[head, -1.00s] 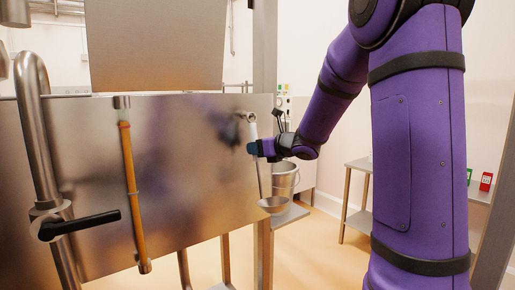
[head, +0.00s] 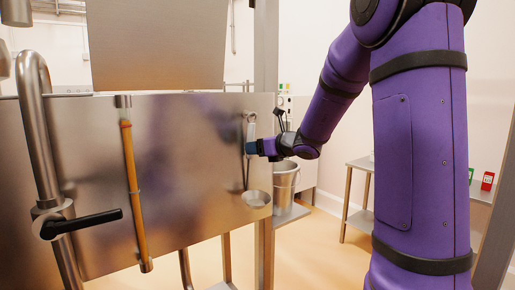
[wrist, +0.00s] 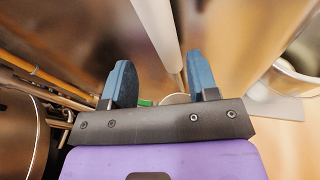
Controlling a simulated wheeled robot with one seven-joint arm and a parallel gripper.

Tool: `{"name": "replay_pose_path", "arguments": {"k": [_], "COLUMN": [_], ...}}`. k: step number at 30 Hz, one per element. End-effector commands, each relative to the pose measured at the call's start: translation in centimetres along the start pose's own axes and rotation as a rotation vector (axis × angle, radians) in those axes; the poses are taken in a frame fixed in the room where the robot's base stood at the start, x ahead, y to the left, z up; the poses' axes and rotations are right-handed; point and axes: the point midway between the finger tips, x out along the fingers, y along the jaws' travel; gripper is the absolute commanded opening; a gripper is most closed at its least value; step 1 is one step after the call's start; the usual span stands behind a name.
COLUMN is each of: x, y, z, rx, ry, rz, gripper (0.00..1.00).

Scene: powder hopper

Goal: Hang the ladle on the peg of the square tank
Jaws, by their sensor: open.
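The ladle (head: 251,131) hangs nearly upright against the front wall of the square steel tank (head: 190,170), its white handle up and its bowl (head: 257,198) down. Its top end is at the peg (head: 249,116); the loop's exact fit on the peg is too small to tell. My gripper (head: 251,148) is beside the lower part of the white handle. In the wrist view, my gripper (wrist: 160,77) has its blue fingers apart, with the ladle's handle (wrist: 157,25) showing between them, closer to the right finger. The bowl is partly hidden there behind the gripper.
A sight tube (head: 133,185) runs down the tank wall on the left, beside a pipe with a black-handled valve (head: 80,224). A steel bucket (head: 286,182) stands just right of the tank. A side table (head: 360,190) is farther right.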

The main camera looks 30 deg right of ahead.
Motion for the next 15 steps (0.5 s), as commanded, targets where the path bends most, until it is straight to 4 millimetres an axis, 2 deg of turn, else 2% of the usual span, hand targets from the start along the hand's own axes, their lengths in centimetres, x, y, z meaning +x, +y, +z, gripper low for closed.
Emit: {"name": "replay_pose_path", "arguments": {"k": [5,15], "x": [-1.5,-7.7], "y": [-0.1,-0.1], "z": [0.0,0.1], "rx": [-0.002,-0.001], "ry": [0.000,-0.002], "rz": [-0.003,-0.004], "gripper": [0.54,0.54]}}
